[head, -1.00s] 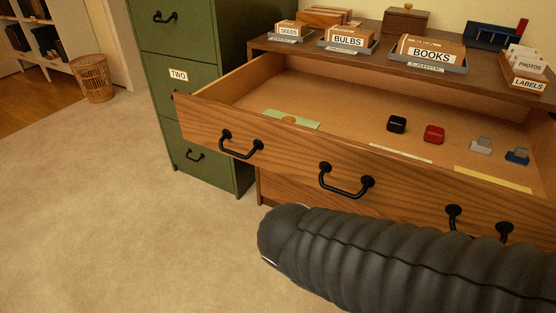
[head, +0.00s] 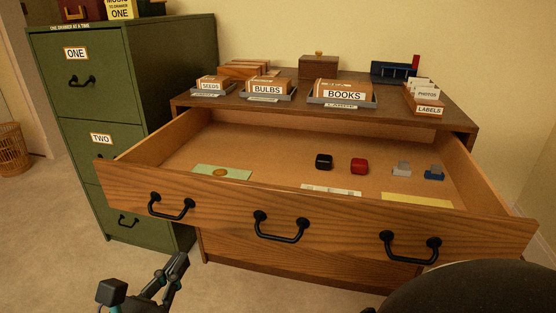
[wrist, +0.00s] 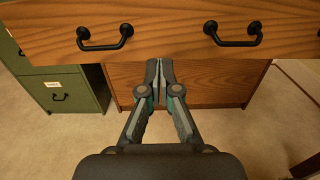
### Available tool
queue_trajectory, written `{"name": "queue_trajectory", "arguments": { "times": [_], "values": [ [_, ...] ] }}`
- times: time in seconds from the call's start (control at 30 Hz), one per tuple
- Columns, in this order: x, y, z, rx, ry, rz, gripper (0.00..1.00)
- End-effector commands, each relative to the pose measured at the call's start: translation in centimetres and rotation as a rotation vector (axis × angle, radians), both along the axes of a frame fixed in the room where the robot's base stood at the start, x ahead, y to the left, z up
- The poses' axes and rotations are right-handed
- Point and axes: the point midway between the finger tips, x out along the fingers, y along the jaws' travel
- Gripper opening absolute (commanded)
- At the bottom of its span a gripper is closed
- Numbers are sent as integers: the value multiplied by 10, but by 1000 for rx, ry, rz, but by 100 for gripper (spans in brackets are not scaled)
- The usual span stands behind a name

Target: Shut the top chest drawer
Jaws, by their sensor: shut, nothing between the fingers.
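The top chest drawer (head: 330,222) is pulled far out of the wooden chest (head: 215,103), with three black handles on its front. The left handle (head: 172,207), middle handle (head: 281,228) and right handle (head: 410,247) show in the head view. The drawer front also shows across the top of the wrist view (wrist: 165,42). My gripper (wrist: 160,62) is shut and empty, its tips in front of the drawer front between two handles in the wrist view. Whether the tips touch the wood, I cannot tell. In the head view my gripper (head: 178,265) is partly seen at the bottom left.
A green filing cabinet (head: 90,125) stands left of the chest. Labelled trays (head: 343,96) sit on the chest top.

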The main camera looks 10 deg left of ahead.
Motion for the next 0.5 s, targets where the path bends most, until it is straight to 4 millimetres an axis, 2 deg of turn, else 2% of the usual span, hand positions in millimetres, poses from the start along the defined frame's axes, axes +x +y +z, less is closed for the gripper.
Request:
{"name": "queue_trajectory", "arguments": {
  "times": [0.5],
  "values": [
    [89,-9,-1,2,3,-7,0]
  ]
}}
